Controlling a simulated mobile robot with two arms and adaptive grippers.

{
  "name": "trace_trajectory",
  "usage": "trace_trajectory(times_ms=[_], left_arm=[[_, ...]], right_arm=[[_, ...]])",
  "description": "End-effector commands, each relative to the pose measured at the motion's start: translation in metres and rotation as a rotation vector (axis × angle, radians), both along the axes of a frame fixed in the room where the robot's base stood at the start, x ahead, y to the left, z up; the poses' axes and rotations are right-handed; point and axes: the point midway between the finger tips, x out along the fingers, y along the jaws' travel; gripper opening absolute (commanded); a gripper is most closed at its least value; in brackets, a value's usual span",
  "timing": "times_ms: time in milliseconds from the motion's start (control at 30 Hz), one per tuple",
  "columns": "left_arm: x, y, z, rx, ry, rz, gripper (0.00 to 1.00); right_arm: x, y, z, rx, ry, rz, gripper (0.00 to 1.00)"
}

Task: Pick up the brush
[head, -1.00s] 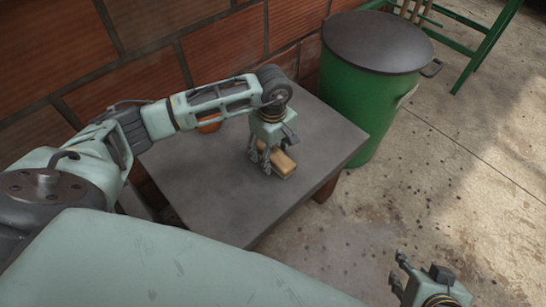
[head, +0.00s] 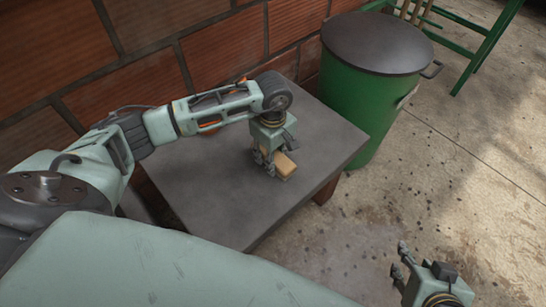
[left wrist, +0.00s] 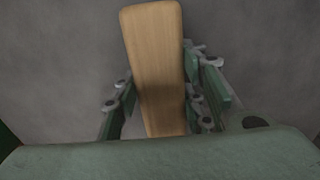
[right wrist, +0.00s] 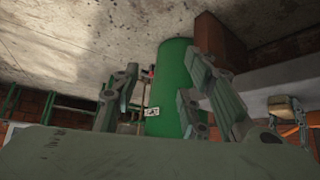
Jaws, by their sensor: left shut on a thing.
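The brush (head: 286,164) shows a light wooden back and is partly hidden by my left gripper in the head view. My left gripper (head: 268,160) points down over the grey table and is shut on the brush, with a finger on each side of it. In the left wrist view the long wooden block of the brush (left wrist: 155,60) runs between the fingers (left wrist: 160,105). Its bristles are not visible. My right gripper (head: 402,264) is over the floor at the lower right, empty, with its fingers apart in the right wrist view (right wrist: 158,85).
The grey table (head: 215,205) stands against a brick wall (head: 120,75). A green barrel with a dark lid (head: 370,90) stands right of the table, near a green frame (head: 490,40). The floor at right is clear.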

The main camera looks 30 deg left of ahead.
Motion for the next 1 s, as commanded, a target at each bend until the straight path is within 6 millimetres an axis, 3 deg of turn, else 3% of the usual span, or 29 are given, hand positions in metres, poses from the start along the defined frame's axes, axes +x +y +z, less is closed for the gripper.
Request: trace_trajectory(times_ms=[433,733,833,1000], left_arm=[[0.001,0.000,0.008,0.000,-0.003,0.000,0.09],[0.000,-0.001,0.047,0.000,-0.004,-0.002,0.09],[-0.014,-0.023,0.059,-0.003,-0.003,-0.008,0.09],[-0.034,-0.055,0.081,-0.002,-0.003,-0.007,0.09]], right_arm=[[-0.004,-0.001,-0.001,-0.005,0.020,-0.001,0.40],[-0.054,-0.018,-0.021,-0.054,0.251,-0.022,0.40],[-0.080,-0.025,-0.027,-0.075,0.359,-0.030,0.40],[-0.088,-0.028,-0.022,-0.082,0.395,-0.033,0.40]])
